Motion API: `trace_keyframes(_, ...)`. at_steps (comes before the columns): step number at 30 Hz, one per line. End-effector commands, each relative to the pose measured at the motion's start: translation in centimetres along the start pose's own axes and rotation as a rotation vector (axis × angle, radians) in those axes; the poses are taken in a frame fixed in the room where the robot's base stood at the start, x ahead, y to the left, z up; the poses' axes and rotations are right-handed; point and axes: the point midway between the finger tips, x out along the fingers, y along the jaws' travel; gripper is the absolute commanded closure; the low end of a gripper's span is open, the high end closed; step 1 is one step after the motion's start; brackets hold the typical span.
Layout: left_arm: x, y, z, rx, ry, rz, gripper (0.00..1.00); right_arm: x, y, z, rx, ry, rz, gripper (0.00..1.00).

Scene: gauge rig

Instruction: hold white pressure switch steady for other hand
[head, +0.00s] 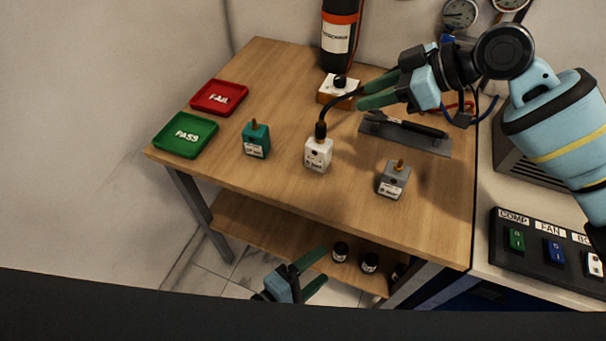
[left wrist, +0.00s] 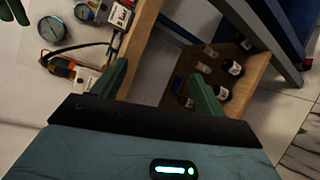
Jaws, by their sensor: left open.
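The white pressure switch (head: 318,155) stands upright on the wooden table, near its front edge. A black hose (head: 328,111) curves from its top up to my right gripper (head: 360,97). The right gripper's green fingers are above and right of the switch; whether they are closed on the hose is unclear. My left gripper (head: 321,269) is open and empty, low in front of the table and below the switch, not touching it. Its two fingers also show apart in the left wrist view (left wrist: 160,85). I cannot surely pick out the switch there.
A teal switch (head: 256,141) stands left of the white one and a grey switch (head: 393,180) right. The green PASS tray (head: 185,136) and red FAIL tray (head: 219,97) lie at the left. Several dark-capped containers stand on the lower shelf (head: 270,229). The front table edge lies above my left gripper.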

Motion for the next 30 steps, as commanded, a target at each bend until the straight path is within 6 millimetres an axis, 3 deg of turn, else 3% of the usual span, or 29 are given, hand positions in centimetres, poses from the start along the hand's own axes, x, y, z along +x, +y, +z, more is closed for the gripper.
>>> trace_keyframes(6, 3.6, 4.8, 1.4, -0.41, -0.098, 0.111, 0.27, 0.0, 0.0, 0.0, 0.0, 0.0, 0.0, 0.64)
trace_keyframes(11, 5.7, 8.2, 0.4, -0.708, -0.125, 0.181, 0.27, 0.0, 0.0, 0.0, 0.0, 0.0, 0.0, 0.64)
trace_keyframes(15, 7.1, 10.9, -2.9, -0.949, -0.073, 0.264, 0.27, 0.0, 0.0, 0.0, 0.0, 0.0, 0.0, 0.64)
trace_keyframes(21, 7.9, 13.2, -8.6, -1.188, 0.055, 0.388, 0.27, 0.0, 0.0, 0.0, 0.0, 0.0, 0.0, 0.64)
trace_keyframes(25, 7.9, 13.7, -10.5, -1.259, 0.104, 0.428, 0.27, 0.0, 0.0, 0.0, 0.0, 0.0, 0.0, 0.64)
trace_keyframes(30, 7.9, 13.8, -11.1, -1.281, 0.118, 0.441, 0.27, 0.0, 0.0, 0.0, 0.0, 0.0, 0.0, 0.64)
